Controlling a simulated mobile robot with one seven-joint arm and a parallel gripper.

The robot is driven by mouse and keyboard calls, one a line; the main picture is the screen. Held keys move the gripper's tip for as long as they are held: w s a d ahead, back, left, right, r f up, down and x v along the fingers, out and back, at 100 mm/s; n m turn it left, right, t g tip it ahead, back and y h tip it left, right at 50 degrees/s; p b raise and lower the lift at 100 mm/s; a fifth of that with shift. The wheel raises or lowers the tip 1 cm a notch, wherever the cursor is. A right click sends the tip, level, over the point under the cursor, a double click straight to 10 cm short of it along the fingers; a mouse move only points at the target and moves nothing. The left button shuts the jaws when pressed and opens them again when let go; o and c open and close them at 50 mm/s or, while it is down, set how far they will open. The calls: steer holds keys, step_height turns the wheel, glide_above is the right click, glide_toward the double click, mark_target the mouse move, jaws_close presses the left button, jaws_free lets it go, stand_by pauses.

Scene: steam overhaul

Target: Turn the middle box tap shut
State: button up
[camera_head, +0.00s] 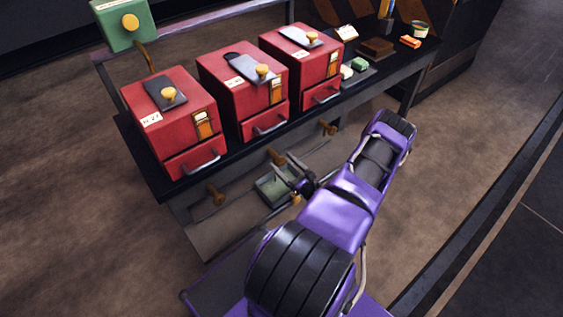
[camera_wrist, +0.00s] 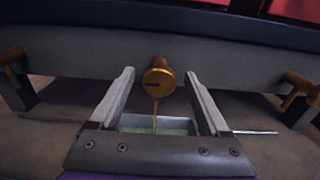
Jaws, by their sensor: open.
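The middle box tap (camera_head: 278,158) is a brass tap on the grey panel below the middle red box (camera_head: 243,87). In the wrist view the tap (camera_wrist: 159,80) shows its round end with a dark slot, between my fingertips. A thin yellowish line runs down from it toward a grey tray (camera_wrist: 127,121) with greenish contents. My gripper (camera_wrist: 158,92) is open, with one finger on each side of the tap and gaps visible on both sides. In the head view my gripper (camera_head: 287,180) is just below and in front of the tap.
Other brass taps sit at left (camera_head: 214,195) and right (camera_head: 328,128) on the panel. The dark bench edge (camera_head: 231,151) overhangs the taps. Red boxes with drawer handles stand on top. The brown floor (camera_head: 460,130) to the right is clear.

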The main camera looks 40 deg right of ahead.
steer(key=shift+w+d, duration=0.1)
steer(key=shift+w, duration=0.7)
jaws_close()
